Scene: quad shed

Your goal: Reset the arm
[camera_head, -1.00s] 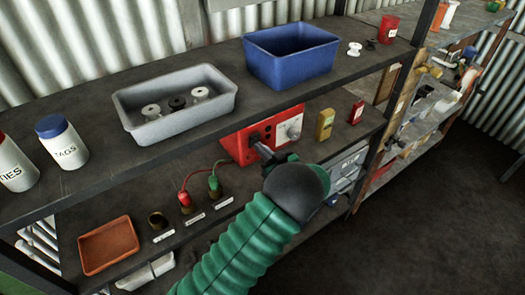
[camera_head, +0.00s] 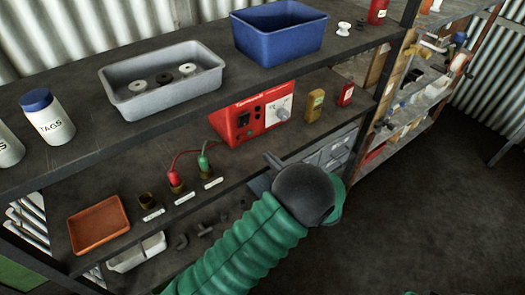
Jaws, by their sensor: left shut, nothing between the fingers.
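My left arm is a green ribbed sleeve with a dark rounded wrist, and it reaches up from the bottom middle. My left gripper (camera_head: 273,160) shows only as a short dark tip past the wrist. It is shut and empty, in front of the lower shelf's edge and below the red tester box (camera_head: 258,115). The gripper is apart from the box. Most of the gripper is hidden behind the wrist. My right gripper is not in view.
On the lower shelf stand red (camera_head: 174,179) and green (camera_head: 203,163) plugs with leads, a yellow box (camera_head: 315,102) and an orange tray (camera_head: 98,226). The upper shelf holds a grey tray (camera_head: 126,103) and a blue bin (camera_head: 279,38). The floor (camera_head: 440,200) at right is clear.

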